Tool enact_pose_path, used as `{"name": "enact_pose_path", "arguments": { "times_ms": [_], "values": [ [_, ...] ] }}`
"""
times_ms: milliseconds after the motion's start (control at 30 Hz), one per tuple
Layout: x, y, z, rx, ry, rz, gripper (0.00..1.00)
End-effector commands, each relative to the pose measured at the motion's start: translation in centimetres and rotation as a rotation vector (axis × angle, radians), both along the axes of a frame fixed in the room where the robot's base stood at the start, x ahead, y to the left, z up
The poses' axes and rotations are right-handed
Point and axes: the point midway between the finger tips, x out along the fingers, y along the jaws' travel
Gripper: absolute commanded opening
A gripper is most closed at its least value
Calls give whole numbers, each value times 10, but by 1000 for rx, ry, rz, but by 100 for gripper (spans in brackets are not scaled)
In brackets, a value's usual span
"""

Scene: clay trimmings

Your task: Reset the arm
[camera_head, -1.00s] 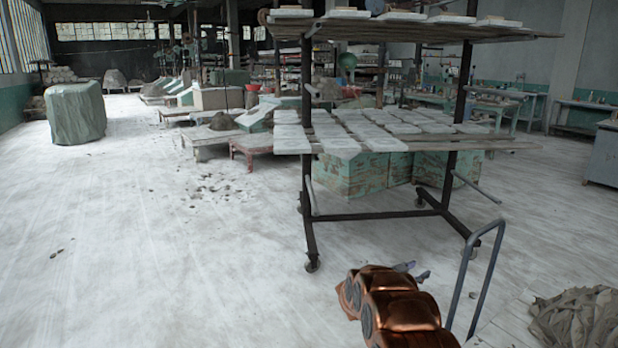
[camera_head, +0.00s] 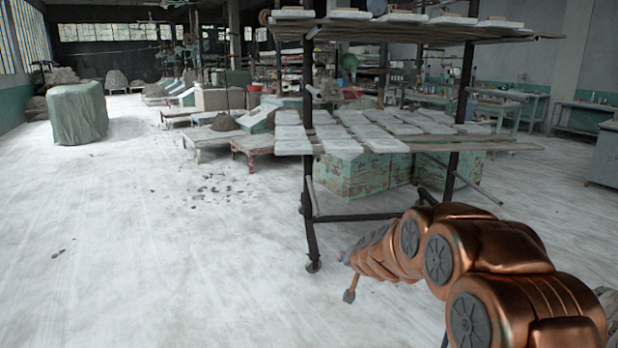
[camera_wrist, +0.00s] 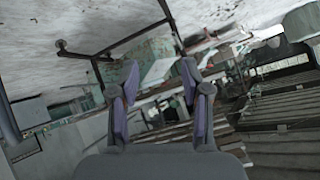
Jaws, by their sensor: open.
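My gripper (camera_wrist: 158,78) is open in the wrist view, with its two purple-padded fingers apart and nothing between them. In the head view my copper arm reaches from the lower right towards the middle. Only a small grey part of the gripper (camera_head: 349,296) shows there, below the arm's far end and over the floor. The rest of it is hidden by the arm. The wrist view is tilted, with the floor at its top.
A wheeled dark metal rack (camera_head: 309,220) bearing pale slabs (camera_head: 341,147) stands close ahead of my arm. A green-covered bundle (camera_head: 78,113) is at the far left. The pale floor (camera_head: 150,260) on the left is open. A grey cabinet (camera_head: 606,160) stands at the right edge.

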Motion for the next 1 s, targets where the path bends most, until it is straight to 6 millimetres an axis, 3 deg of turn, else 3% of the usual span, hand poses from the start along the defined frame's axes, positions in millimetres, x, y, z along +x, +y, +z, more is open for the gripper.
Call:
{"name": "enact_pose_path", "arguments": {
  "times_ms": [233, 467, 667, 900, 1000],
  "values": [
    [-93, 26, 7, 13, 182, 170, 47],
    [-193, 30, 2, -7, 380, 284, 47],
    [-289, 17, -4, -46, 572, 345, 47],
    [-406, -14, -11, -113, 816, 364, 47],
    [-446, -28, -12, -139, 904, 357, 47]
  ]
}}
